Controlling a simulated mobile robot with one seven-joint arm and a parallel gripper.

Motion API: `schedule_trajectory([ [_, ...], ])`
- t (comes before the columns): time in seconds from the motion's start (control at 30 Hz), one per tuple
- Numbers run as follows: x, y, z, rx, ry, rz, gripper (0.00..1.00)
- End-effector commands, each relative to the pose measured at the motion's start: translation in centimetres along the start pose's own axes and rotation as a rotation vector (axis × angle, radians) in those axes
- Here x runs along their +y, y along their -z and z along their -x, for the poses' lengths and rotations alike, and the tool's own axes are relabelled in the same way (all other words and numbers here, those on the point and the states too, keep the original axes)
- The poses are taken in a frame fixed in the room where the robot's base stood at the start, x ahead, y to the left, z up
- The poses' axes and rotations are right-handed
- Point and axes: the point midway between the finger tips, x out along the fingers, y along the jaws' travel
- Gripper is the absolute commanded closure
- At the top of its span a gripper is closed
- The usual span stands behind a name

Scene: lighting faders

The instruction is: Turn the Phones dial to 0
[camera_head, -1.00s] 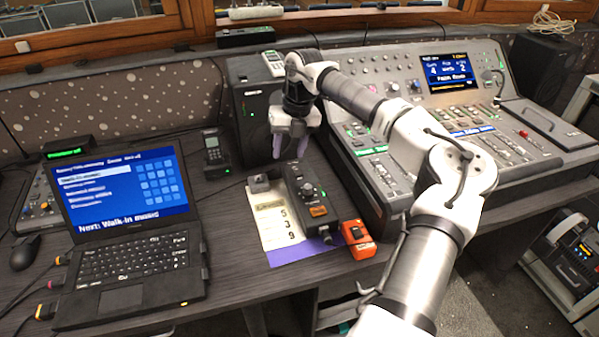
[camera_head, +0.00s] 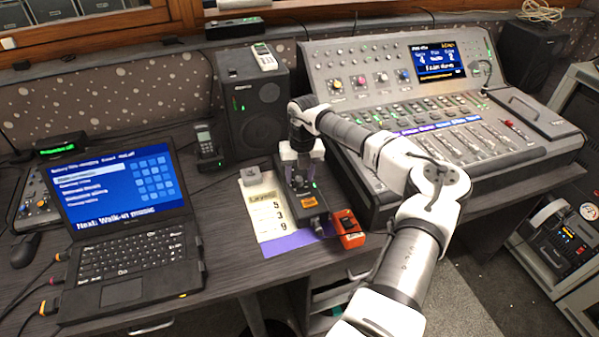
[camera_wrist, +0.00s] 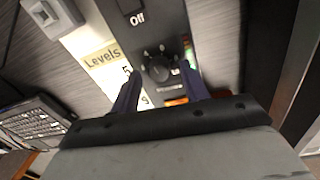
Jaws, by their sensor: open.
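A dark control box (camera_head: 313,211) stands on the desk with an orange label on its top. My gripper (camera_head: 303,176) is over the back part of this box, pointing down, and partly hides the dial in the head view. In the wrist view my gripper (camera_wrist: 161,72) is open, one finger on each side of the dial. I cannot tell whether the fingers touch it or how far above it they are.
A "Levels" sheet (camera_head: 262,213) with 5, 3, 9 lies left of the box, with a small grey block (camera_head: 250,176) at its top. An orange device (camera_head: 348,228) sits right of the box. A speaker (camera_head: 251,110), a mixing console (camera_head: 420,117) and a laptop (camera_head: 130,255) stand around.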

Motion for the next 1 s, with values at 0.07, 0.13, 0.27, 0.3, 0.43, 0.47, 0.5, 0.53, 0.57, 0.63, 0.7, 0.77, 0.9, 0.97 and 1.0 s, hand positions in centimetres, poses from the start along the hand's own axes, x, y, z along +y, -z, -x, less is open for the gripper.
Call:
schedule_trajectory([
  [0.07,0.03,0.0,-0.46,0.0,-0.001,0.0,0.55],
  [0.13,0.03,-0.01,-0.69,-0.001,-0.001,0.0,0.55],
  [0.27,0.02,-0.02,-0.79,-0.001,-0.001,0.0,0.55],
  [0.3,0.02,-0.02,-0.78,-0.001,-0.001,0.0,0.55],
  [0.43,0.02,-0.01,-0.77,-0.001,-0.001,0.0,0.62],
  [0.47,0.02,-0.01,-0.77,-0.001,-0.001,0.0,0.65],
  [0.5,0.02,-0.01,-0.76,-0.001,-0.001,0.0,0.71],
  [0.53,0.02,-0.01,-0.76,-0.001,-0.001,0.0,0.75],
  [0.57,0.02,-0.01,-0.76,-0.001,-0.001,0.0,0.79],
  [0.63,0.02,-0.01,-0.75,-0.001,-0.001,0.0,0.88],
  [0.7,0.02,-0.01,-0.74,-0.001,-0.001,0.0,0.97],
  [0.77,0.03,-0.01,-0.74,-0.001,-0.001,0.001,0.99],
  [0.9,0.03,-0.01,-0.77,0.0,-0.001,0.01,0.99],
  [0.97,0.02,-0.02,-0.8,0.0,-0.001,0.021,0.99],
  [1.0,0.01,-0.03,-0.83,0.001,-0.001,0.032,0.99],
])
